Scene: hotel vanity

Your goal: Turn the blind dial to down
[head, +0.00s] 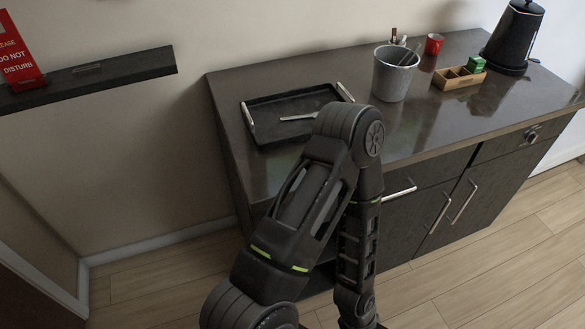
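A round dark dial with a lighter rim (532,137) is on the front of the vanity (420,150), at the far right below the counter edge. It is small in the head view, and I cannot tell which way it is set or read any marks on it. One of my arms is bent in the middle of the view, in front of the counter, with its forearm hanging down past the lower edge. Neither gripper shows.
A black tray (265,128) with silver handles holds a utensil. A grey bucket (378,82), red cup (433,44), wooden box (455,82) and black kettle (512,35) stand farther right. A shelf (130,68) is at left. Cabinet handles protrude; floor is clear at right.

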